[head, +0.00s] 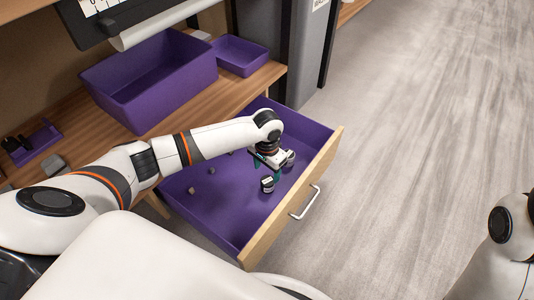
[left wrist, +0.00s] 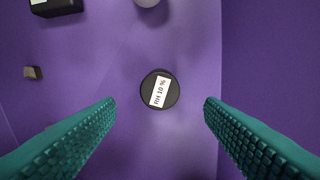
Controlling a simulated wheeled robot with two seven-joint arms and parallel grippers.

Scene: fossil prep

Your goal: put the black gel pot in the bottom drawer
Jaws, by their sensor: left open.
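The black gel pot (left wrist: 159,90) stands upright on the purple drawer floor in the left wrist view, its round lid marked "RH 10 %". In the head view a small dark pot with a pale label (head: 268,186) stands in the drawer by my left gripper (head: 268,172). My left gripper is open, pointing down into the drawer; in the left wrist view its teal fingers (left wrist: 159,104) stand apart on either side of the pot, not touching it. The open drawer (head: 222,212) has a wooden front and silver handle. My right gripper is out of view.
Another small pot (head: 290,158) and several grey stones (head: 190,190) lie in the drawer. The left wrist view shows a dark box (left wrist: 55,6) and a pale round thing (left wrist: 147,2). Purple bins (head: 150,85) stand on the wooden bench. The floor at right is clear.

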